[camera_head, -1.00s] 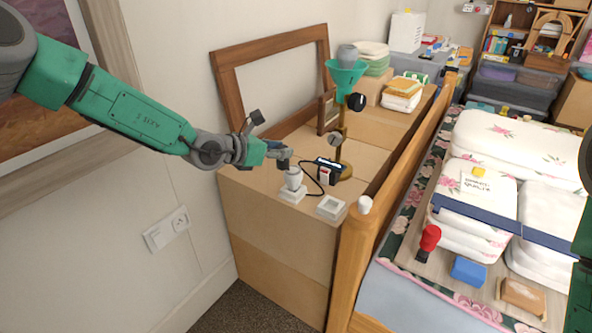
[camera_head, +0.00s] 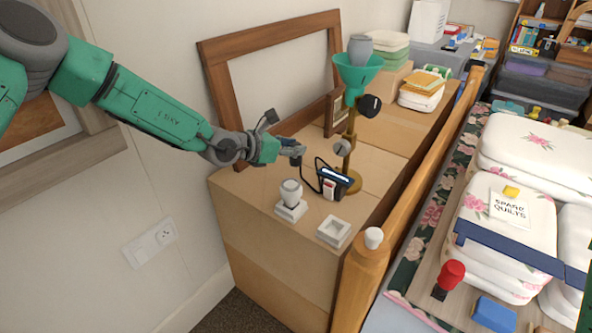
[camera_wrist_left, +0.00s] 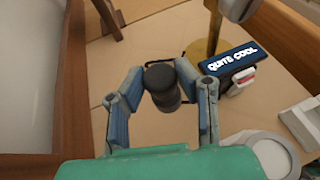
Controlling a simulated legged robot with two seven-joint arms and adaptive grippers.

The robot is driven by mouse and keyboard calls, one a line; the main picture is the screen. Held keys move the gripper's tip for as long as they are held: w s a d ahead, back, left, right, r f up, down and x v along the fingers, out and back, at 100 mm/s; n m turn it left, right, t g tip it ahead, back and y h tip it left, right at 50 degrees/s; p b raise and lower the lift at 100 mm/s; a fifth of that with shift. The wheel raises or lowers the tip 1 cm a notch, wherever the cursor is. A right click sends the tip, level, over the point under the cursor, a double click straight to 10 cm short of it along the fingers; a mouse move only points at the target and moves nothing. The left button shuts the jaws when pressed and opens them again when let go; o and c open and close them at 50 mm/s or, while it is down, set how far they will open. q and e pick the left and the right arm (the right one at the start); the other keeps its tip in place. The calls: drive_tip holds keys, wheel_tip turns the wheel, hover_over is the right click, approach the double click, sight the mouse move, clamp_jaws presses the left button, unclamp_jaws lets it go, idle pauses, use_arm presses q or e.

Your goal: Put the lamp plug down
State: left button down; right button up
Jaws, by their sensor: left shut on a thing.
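My left gripper (camera_head: 296,152) is above the cabinet top, beside the brass lamp (camera_head: 350,150). In the left wrist view its blue fingers (camera_wrist_left: 163,92) are shut on a dark, stubby cylinder, the lamp plug (camera_wrist_left: 163,85). The plug appears held over the wooden top; I cannot tell whether it touches it. A black cable (camera_head: 318,172) loops beside the lamp base. The lamp has a green funnel-shaped shade (camera_head: 357,73). A small dark device (camera_head: 334,181) sits against the base; its label reads "QUITE COOL" (camera_wrist_left: 233,56). My right gripper is not in view.
A wooden frame (camera_head: 219,107) leans behind. Bare cabinet top (camera_head: 252,184) lies left of the knob. The bed rail (camera_head: 412,180) borders the right.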

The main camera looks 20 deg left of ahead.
sight(292, 157)
use_arm(q)
drive_tip(key=f, duration=0.3)
drive_tip(key=shift+a+b, duration=0.3)
drive_tip(key=f, duration=0.1)
drive_tip(key=f+b, duration=0.1)
drive_tip(key=f, duration=0.1)
drive_tip(key=shift+d, duration=0.2)
drive_tip(key=shift+r, duration=0.2)
drive_tip(key=shift+f, duration=0.35)
drive_tip(key=c, duration=1.2)
unclamp_jaws()
drive_tip(key=shift+a, duration=0.1)
